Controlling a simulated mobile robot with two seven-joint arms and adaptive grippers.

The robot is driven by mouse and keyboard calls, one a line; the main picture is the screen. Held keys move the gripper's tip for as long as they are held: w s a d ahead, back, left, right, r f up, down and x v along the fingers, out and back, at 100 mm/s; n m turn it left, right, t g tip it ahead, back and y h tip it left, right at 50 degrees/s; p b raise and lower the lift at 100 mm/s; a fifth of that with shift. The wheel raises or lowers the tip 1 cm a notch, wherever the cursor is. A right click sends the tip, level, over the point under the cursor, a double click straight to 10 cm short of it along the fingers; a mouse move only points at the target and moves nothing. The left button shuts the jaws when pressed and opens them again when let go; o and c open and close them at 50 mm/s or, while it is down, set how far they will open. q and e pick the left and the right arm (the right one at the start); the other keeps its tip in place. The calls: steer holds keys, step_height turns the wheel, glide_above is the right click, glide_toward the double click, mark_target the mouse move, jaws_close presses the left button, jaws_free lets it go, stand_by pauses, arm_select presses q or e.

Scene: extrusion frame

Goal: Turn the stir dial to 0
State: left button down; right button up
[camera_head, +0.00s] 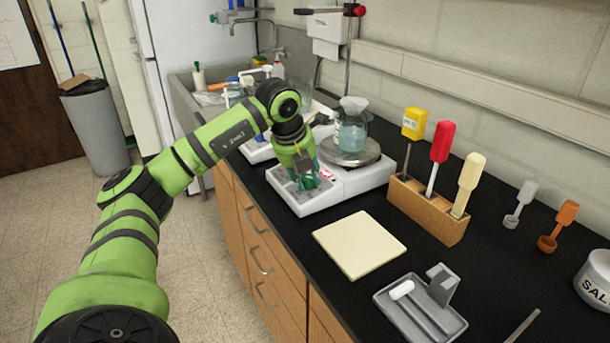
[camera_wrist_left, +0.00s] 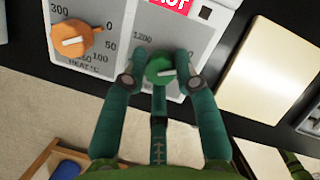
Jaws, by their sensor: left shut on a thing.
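The white hot plate stirrer (camera_head: 375,178) stands on the black bench with a flask of pale blue-green liquid (camera_head: 351,135) on its round top. A 1200 mark shows at the dial's upper left. The orange heat dial (camera_wrist_left: 84,40) sits to its left, apart from my fingers. My left gripper (camera_wrist_left: 160,72) is shut on the green dial, a finger on each side. In the head view the gripper (camera_head: 307,181) partly hides the dial. My right gripper is not in view.
A cream square pad (camera_head: 360,245) lies right of the stirrer. A wooden block (camera_head: 427,210) holds yellow, red and cream-handled tools. A grey tray (camera_head: 420,312) is nearer. Another white device (camera_head: 257,151) and a sink lie behind. The bench edge runs close to the dials.

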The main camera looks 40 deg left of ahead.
arm_select(q)
steer(key=shift+d+f, duration=0.15)
steer(key=shift+f, duration=0.1)
steer(key=c, duration=1)
jaws_free()
steer(key=shift+r, duration=0.1)
steer(key=shift+r, duration=0.35)
steer(key=v, duration=1.1)
steer(key=shift+s+r, duration=0.15)
